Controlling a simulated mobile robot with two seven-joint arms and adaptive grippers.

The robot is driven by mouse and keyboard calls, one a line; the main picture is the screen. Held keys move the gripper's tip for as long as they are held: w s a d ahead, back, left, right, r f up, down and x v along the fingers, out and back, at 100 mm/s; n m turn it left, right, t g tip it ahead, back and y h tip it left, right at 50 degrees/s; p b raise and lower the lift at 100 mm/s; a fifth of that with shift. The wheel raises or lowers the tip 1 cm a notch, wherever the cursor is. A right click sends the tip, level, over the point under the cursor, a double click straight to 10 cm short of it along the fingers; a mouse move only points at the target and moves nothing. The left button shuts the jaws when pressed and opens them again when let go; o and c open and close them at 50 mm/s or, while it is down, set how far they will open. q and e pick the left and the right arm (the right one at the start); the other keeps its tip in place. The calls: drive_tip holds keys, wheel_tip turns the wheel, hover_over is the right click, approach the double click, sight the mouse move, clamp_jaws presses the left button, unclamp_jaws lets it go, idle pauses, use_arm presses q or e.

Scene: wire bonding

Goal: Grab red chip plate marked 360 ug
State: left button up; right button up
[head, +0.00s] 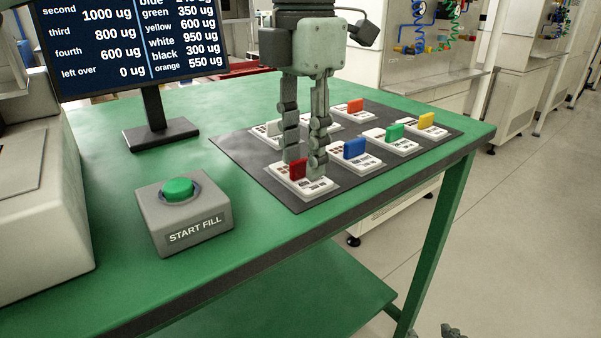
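The red chip plate (297,170) is a white base with an upright red tab and small printed text. It sits at the front left corner of the dark mat. The marking on it is too small to read surely. My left gripper (304,168) points straight down over it. One finger comes down behind the red tab and the other at its right. A narrow gap shows between the fingers; whether they touch the tab cannot be seen. My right gripper (453,331) shows only as a small piece at the bottom edge, low beyond the table.
Chip plates with blue (355,148), green (394,131), yellow (426,120) and orange (355,105) tabs share the dark mat (245,143). A white one (272,127) stands behind my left gripper.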

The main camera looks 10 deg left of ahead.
use_arm(q)
clamp_jaws()
idle(0.4)
